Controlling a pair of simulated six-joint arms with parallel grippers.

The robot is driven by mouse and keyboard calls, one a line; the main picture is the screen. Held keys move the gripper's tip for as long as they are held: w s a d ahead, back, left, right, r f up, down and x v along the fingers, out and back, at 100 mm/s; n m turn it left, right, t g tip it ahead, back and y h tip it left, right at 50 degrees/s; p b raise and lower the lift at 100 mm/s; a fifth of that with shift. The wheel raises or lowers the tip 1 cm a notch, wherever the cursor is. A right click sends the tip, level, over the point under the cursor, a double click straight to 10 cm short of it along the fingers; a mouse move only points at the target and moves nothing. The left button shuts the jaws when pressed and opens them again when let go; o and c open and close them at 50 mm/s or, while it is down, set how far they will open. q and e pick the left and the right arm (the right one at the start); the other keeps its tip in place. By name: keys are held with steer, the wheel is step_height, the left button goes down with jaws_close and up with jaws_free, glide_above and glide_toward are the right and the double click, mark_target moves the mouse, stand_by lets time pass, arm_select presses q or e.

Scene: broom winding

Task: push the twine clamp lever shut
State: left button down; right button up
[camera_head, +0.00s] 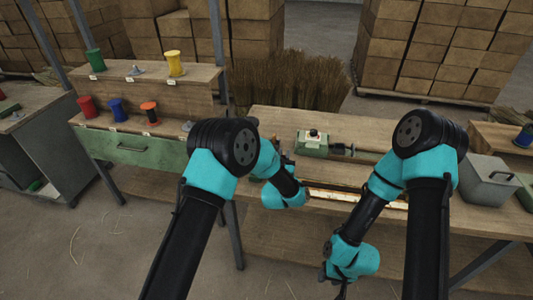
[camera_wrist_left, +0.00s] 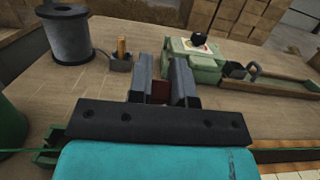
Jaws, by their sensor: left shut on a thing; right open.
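A green device (camera_head: 312,144) with a black knob sits on the workbench; it also shows in the left wrist view (camera_wrist_left: 204,66), just beyond my fingers. A dark metal fitting (camera_wrist_left: 242,70) stands at its right side. I cannot tell for sure which part is the twine clamp lever. My left gripper (camera_wrist_left: 168,82) is shut on a small dark red piece (camera_wrist_left: 161,91), mostly hidden between the fingers. My right gripper (camera_head: 342,290) hangs low at the front of the bench, open, away from the device.
A grey box (camera_head: 488,182) sits at the bench's right. Broom bristles (camera_head: 290,80) stand behind.

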arm_select(q)
steer(key=shift+s+f, duration=0.1)
stand_by(0.4)
steer(key=c, duration=1)
jaws_free()
steer(key=shift+c, duration=0.2)
steer(key=v, duration=1.7)
steer(key=shift+s, duration=0.15)
steer(key=shift+f, duration=0.15)
